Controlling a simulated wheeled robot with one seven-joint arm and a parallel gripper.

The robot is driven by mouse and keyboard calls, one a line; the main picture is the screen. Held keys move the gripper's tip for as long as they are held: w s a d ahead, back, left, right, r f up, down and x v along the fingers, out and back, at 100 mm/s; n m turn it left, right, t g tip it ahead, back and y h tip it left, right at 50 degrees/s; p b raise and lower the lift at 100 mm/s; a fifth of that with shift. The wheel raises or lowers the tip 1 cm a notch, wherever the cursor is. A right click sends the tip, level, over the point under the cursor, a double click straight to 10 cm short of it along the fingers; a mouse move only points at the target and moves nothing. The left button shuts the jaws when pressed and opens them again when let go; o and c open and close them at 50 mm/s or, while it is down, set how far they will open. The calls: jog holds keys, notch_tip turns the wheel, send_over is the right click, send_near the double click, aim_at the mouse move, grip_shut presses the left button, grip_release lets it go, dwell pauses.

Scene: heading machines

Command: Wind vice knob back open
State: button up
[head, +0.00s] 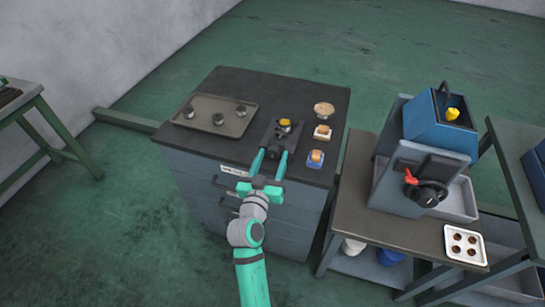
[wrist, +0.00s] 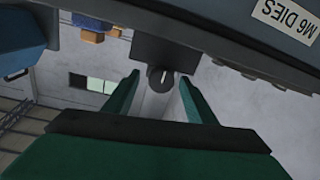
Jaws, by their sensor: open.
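The vice (head: 282,130) is a small dark block on the cabinet's black top, with a yellow piece (head: 285,122) at its far part. In the wrist view the vice's dark end (wrist: 150,52) projects past the cabinet edge, with a round dark knob (wrist: 160,78) bearing a pale line. My gripper (head: 270,155) is at the cabinet's front edge, fingers pointing at the vice. Its two green fingers are apart, and in the wrist view the knob shows between and just beyond the fingertips (wrist: 161,80). I cannot tell whether either finger touches it. In the head view the knob is not clearly visible.
A tray (head: 240,128) with several dark round parts lies left of the vice. A round wooden-looking piece (head: 324,108) and two small blocks (head: 322,132) (head: 315,158) stand to its right. A blue-grey machine (head: 404,185) with a red lever stands on the right bench.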

jog(key=shift+w, duration=0.25)
jog(key=c, duration=1)
jog(key=shift+c, duration=0.2)
jog(key=shift+n, duration=0.3)
